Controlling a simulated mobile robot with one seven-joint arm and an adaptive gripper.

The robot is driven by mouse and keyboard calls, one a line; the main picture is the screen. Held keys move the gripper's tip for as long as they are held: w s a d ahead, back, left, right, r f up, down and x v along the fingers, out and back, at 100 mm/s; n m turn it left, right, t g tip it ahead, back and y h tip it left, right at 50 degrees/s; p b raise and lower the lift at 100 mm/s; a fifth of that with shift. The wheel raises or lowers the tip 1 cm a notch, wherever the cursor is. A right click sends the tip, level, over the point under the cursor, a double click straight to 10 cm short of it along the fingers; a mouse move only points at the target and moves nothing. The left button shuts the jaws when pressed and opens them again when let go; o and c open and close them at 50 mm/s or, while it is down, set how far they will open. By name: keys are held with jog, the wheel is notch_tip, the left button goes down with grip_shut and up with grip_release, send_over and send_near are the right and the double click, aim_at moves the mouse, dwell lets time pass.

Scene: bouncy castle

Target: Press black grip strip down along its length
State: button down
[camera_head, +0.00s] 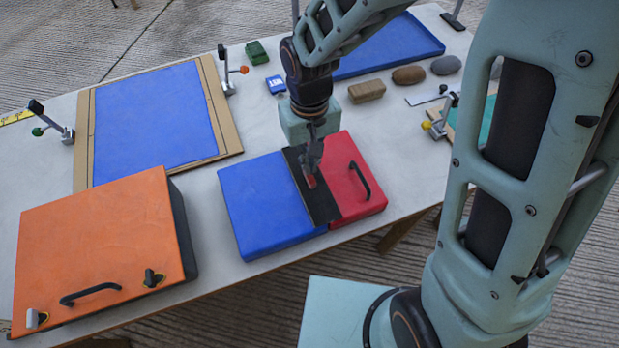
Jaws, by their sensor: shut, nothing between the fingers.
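The black grip strip (322,204) lies along the seam between a blue padded block (262,206) and a red padded block (352,202). It runs from the back edge of the blocks to their front edge. My gripper (311,181) points down at the strip around its middle, with its fingers shut and empty. The fingertips are at or just above the strip; I cannot tell whether they touch it. My gripper hides part of the strip's back half. A black handle (360,180) stands on the red block, right of the strip.
An orange case (100,240) with a black handle stands at the left. A blue sheet on cardboard (232,135) lies behind it, with clamps at its sides. A blue tray (420,42), a tan block (366,91) and stones (408,75) are at the back. Bare table (205,225) lies left of the blocks.

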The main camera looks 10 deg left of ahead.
jog(key=shift+f+b, duration=0.85)
jog(key=shift+f, duration=0.15)
jog(key=shift+r, duration=0.1)
dwell(0.5)
jog(key=shift+r+p, duration=2.45)
jog(key=shift+r, duration=0.55)
jog(key=shift+d, duration=0.15)
